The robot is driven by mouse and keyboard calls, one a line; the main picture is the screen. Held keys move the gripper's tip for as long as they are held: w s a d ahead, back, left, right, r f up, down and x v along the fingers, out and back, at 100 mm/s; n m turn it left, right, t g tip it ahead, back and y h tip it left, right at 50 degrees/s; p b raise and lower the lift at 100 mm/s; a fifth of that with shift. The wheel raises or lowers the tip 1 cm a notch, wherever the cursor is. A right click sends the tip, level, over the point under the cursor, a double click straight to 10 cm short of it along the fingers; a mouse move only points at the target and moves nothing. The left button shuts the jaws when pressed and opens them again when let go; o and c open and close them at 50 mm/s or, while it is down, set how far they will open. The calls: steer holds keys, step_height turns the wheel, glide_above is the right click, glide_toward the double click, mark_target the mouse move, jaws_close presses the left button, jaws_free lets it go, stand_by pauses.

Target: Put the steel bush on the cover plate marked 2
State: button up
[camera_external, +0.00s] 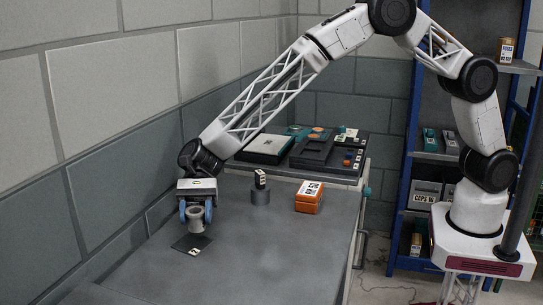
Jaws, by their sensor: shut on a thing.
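The steel bush (197,222) is a short grey ring with a flared rim, held roughly upright in my gripper (197,215). The blue fingers are shut on it from both sides. My gripper points down over the left part of the grey bench. A thin dark cover plate (184,242) lies flat on the bench just below and in front of the bush. It has a small white label near its front edge; its mark looks like a 2 but is tiny. I cannot tell whether the bush touches the plate or hangs slightly above it.
An orange box (308,200) is further right. Trays and small parts (315,153) fill the bench's back. The front of the bench (270,260) is clear; a block wall is left.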

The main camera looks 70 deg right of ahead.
mark_target(191, 229)
steer(key=shift+w+a, duration=0.5)
steer(key=shift+w, duration=0.1)
steer(key=shift+f, duration=0.1)
steer(key=shift+f, duration=1.7)
steer(key=shift+f, duration=0.1)
steer(key=o, duration=1.1)
steer(key=shift+d, duration=0.1)
steer(key=v, duration=1.2)
